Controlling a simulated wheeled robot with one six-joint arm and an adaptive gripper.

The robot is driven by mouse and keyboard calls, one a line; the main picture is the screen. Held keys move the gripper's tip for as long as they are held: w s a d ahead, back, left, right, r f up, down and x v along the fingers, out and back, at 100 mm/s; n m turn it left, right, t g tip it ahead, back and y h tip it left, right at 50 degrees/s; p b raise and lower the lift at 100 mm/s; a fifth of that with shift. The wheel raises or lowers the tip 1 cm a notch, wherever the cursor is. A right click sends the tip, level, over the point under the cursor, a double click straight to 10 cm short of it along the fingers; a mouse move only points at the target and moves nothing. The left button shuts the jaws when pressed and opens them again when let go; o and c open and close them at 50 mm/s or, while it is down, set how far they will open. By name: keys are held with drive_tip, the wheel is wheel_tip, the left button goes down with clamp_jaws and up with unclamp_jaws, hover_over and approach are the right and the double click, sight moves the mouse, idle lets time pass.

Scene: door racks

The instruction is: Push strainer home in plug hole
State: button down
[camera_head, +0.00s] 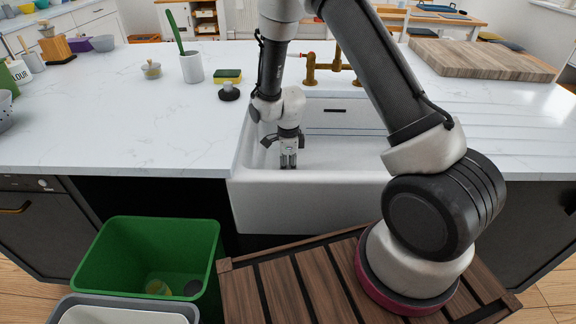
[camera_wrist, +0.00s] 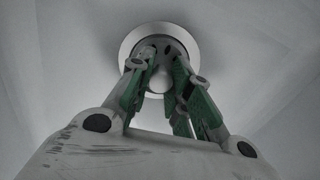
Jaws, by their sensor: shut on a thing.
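My gripper (camera_head: 288,163) reaches down into the white sink (camera_head: 345,160), its fingertips low in the basin. In the wrist view my gripper (camera_wrist: 160,82) is closed around the pale round knob of the strainer (camera_wrist: 172,47), with green pads on both sides. The strainer sits over the light metal ring of the plug hole (camera_wrist: 128,45) on the basin floor. Dark slots show on the strainer's face. I cannot tell whether it is fully seated. In the head view the strainer and plug hole are hidden by my gripper and the sink's front.
A brass tap (camera_head: 335,65) stands behind the sink. A black plug (camera_head: 229,91), a sponge (camera_head: 228,76) and a white pot (camera_head: 191,67) are on the counter to the left. A wooden board (camera_head: 485,68) lies at the right. A green bin (camera_head: 150,255) stands below.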

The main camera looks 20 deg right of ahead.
sight(288, 167)
drive_tip(key=shift+f, duration=0.55)
drive_tip(key=c, duration=1.2)
unclamp_jaws()
drive_tip(key=shift+c, duration=0.2)
wheel_tip(288, 167, up, 12)
